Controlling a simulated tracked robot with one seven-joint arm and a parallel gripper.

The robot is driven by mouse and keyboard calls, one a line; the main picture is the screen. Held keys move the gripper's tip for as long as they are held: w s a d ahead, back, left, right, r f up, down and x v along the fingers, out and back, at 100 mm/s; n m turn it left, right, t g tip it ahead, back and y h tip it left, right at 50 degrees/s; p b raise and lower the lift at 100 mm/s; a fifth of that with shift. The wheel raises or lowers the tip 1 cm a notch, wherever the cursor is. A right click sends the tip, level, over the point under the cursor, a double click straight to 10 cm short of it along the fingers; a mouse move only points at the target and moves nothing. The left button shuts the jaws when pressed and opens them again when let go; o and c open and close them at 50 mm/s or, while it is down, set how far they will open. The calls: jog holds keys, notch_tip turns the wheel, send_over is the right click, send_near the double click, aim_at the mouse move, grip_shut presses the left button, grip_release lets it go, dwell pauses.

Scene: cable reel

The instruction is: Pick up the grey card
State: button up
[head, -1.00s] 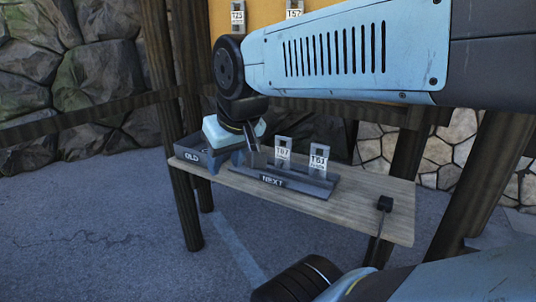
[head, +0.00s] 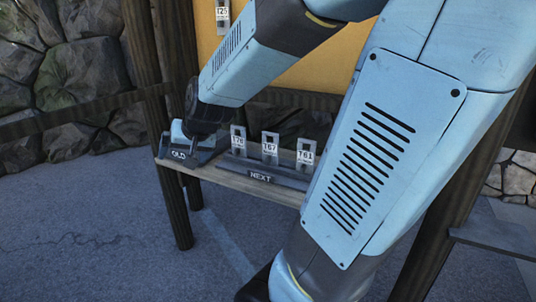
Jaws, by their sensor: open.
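Three grey cards with white number labels stand upright in the dark rack marked NEXT (head: 262,176): a left card (head: 238,141), a middle card (head: 270,147) and a right card (head: 305,154). Another grey card (head: 222,16), labelled 125, hangs on the yellow board. I cannot tell which one the task means. My gripper (head: 178,134) is left of the rack, over or at the tray marked OLD (head: 188,153). It is open; its fingertips are mostly hidden by my wrist, and I see no card in it.
The rack and tray stand on a narrow wooden shelf (head: 230,183) between dark wooden posts (head: 150,70). My arm covers the shelf's right end and most of the yellow board (head: 290,75). A stone wall (head: 80,75) stands behind on the left.

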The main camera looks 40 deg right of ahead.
jog(key=w+d+f+m+h, duration=0.3)
jog(key=w+d+f+m, duration=0.1)
jog(key=w+d+f, duration=0.25)
jog(key=m+g+h, duration=0.1)
jog(key=m+h, duration=0.4)
jog(key=h, duration=1)
send_near(270, 150)
notch_tip(270, 150, up, 3)
jog(key=a, duration=0.2)
jog(key=x, duration=1.2)
jog(key=shift+s+d+r, duration=0.1)
jog(key=shift+s+d, duration=0.1)
jog(key=shift+d, duration=0.1)
jog(key=shift+c, duration=0.5)
jog(key=c, duration=1)
jog(key=shift+o, duration=0.2)
jog(key=shift+r, duration=0.15)
